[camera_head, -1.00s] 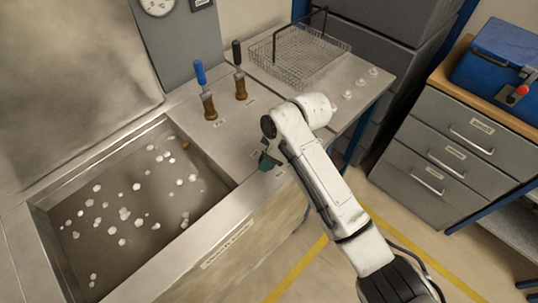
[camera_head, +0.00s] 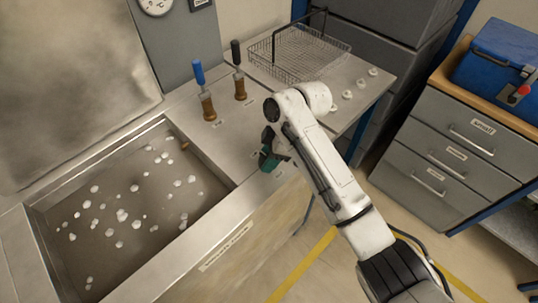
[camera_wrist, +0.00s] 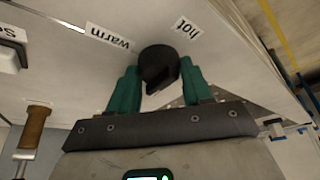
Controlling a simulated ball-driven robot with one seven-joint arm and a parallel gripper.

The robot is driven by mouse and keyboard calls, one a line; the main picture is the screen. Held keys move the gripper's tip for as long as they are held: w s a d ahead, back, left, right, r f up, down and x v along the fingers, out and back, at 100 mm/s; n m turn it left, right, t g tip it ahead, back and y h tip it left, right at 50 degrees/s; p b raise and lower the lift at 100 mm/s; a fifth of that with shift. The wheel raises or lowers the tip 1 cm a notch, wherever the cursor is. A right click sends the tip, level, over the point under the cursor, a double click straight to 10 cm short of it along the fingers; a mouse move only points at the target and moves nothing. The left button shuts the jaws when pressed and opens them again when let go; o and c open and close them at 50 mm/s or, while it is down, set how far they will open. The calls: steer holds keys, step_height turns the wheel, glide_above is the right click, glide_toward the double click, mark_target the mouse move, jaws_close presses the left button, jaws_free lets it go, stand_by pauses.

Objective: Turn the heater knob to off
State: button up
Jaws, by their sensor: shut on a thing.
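The heater knob (camera_wrist: 158,65) is a black round knob on the metal bench top, seen in the wrist view between the "warm" label (camera_wrist: 108,37) and the "hot" label (camera_wrist: 187,27). My gripper (camera_wrist: 160,80) has its two green fingers on either side of the knob and is shut on it. In the head view my gripper (camera_head: 268,160) is at the bench's front edge, right of the bath, and I cannot make out the knob there. The "off" label and the knob's pointer are not clear in either view.
The open bath (camera_head: 125,215) with floating white pieces lies to the left. Two valves with a blue handle (camera_head: 198,73) and a black handle (camera_head: 237,53) stand behind my gripper. A wire basket (camera_head: 298,52) sits at the back. A drawer cabinet (camera_head: 450,150) stands at right.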

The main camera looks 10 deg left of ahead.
steer(key=o, duration=1)
steer(key=b+v, duration=0.1)
steer(key=v, duration=0.9)
steer(key=shift+d+r, duration=0.2)
steer(key=shift+r, duration=0.1)
